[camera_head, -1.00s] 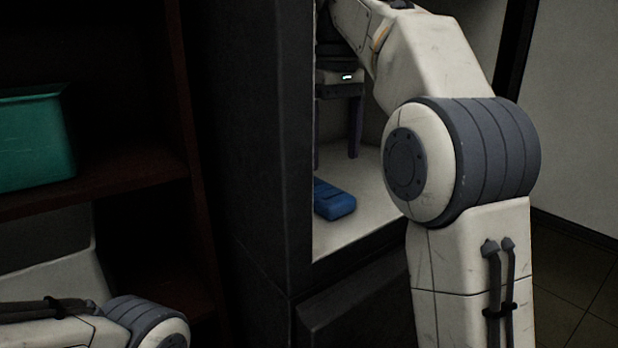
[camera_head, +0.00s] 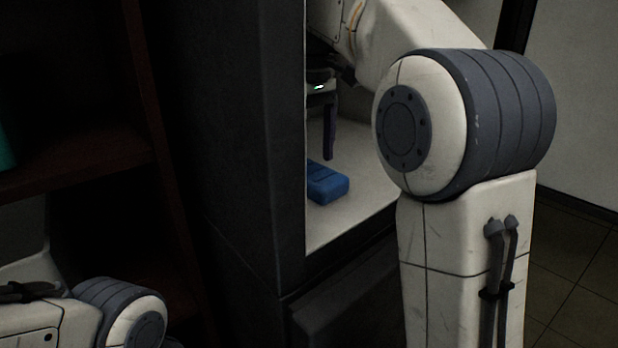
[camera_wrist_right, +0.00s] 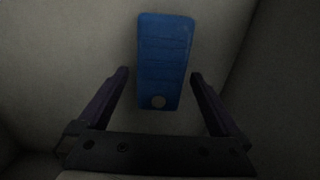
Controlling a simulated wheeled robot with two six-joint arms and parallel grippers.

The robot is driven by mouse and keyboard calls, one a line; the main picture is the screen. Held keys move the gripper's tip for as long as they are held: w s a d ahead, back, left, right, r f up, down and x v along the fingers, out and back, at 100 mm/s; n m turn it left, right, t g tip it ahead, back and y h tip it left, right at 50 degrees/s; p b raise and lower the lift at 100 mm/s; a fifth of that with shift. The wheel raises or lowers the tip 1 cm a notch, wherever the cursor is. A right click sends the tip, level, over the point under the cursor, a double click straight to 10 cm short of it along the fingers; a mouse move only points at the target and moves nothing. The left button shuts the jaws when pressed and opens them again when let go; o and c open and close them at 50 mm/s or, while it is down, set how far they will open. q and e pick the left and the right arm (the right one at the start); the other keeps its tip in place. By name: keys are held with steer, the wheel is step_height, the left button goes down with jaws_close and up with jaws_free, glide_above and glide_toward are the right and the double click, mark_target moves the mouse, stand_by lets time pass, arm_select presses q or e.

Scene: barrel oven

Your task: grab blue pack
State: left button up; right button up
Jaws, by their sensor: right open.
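The blue pack (camera_head: 328,184) lies flat on the pale floor of the dark cabinet's compartment, near its front left wall. In the right wrist view the blue pack (camera_wrist_right: 164,60) is a long ribbed block with a pale round spot at its near end. My right gripper (camera_wrist_right: 158,76) is open and empty, with its two fingers on either side of the pack's near end, apart from it. In the head view my right gripper (camera_head: 318,155) is above and behind the pack, one finger partly hidden by the cabinet wall. My left gripper is out of view.
The dark cabinet side wall (camera_head: 240,130) stands close to the left of the pack. A dark wooden shelf (camera_head: 75,165) is further left, with a green container (camera_head: 5,150) at the picture's edge. Tiled floor (camera_head: 570,260) is free at the right.

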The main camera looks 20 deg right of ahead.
mark_target(309, 168)
steer(key=shift+a+f, duration=0.15)
steer(key=shift+f, duration=1.5)
steer(key=c, duration=1.4)
steer(key=shift+r, duration=0.1)
steer(key=shift+c, duration=0.4)
steer(key=shift+r, duration=0.1)
